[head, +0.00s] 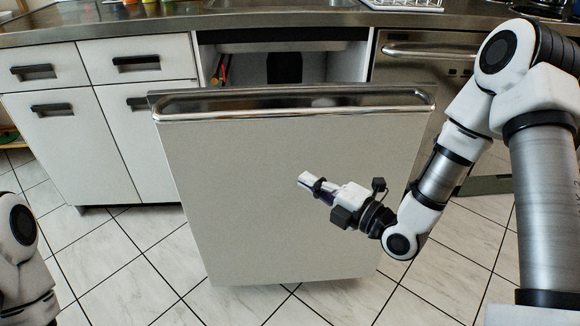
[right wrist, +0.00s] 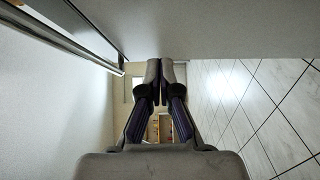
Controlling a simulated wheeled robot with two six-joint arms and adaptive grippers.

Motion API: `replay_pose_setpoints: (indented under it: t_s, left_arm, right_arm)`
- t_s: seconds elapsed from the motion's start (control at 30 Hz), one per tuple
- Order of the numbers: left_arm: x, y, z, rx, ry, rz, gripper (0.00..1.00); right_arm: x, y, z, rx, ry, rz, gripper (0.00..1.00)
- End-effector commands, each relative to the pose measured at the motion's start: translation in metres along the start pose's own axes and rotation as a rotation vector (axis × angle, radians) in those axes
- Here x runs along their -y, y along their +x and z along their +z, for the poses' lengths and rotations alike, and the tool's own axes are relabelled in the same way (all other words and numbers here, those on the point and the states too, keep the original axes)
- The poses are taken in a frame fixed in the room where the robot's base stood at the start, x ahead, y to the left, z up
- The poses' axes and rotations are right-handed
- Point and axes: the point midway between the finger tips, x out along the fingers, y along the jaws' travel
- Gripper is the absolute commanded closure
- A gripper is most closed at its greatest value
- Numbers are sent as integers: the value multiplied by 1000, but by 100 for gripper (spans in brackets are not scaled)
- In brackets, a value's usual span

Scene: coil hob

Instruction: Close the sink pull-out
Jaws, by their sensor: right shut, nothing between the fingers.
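The sink pull-out (head: 280,200) stands out from its cabinet, with a large pale front panel. A long metal bar handle (head: 295,111) runs along its top edge. Dark cabinet space shows behind it. My right gripper (head: 305,179) is shut and empty, pointing left in front of the middle of the panel. I cannot tell whether it touches the panel. In the right wrist view its two fingertips (right wrist: 160,70) are together with nothing between them. My left gripper is out of view; only part of my left arm shows at the lower left.
Drawers and a door with dark handles (head: 137,63) stand left of the pull-out. A steel-fronted appliance (head: 425,70) is on the right. The worktop (head: 120,25) runs above. The tiled floor (head: 130,260) looks clear in front.

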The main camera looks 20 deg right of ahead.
Motion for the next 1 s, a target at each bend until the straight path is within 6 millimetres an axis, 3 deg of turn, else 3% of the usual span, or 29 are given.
replay_pose_setpoints:
  t_s: [0.23,0.4,1.0]
  left_arm:
    - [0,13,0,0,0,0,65]
    - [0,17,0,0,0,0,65]
    - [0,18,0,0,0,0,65]
  right_arm:
    - [2,55,-2,-6,-6,1,100]
    - [1,72,22,1,0,2,100]
    - [0,80,30,0,1,0,100]
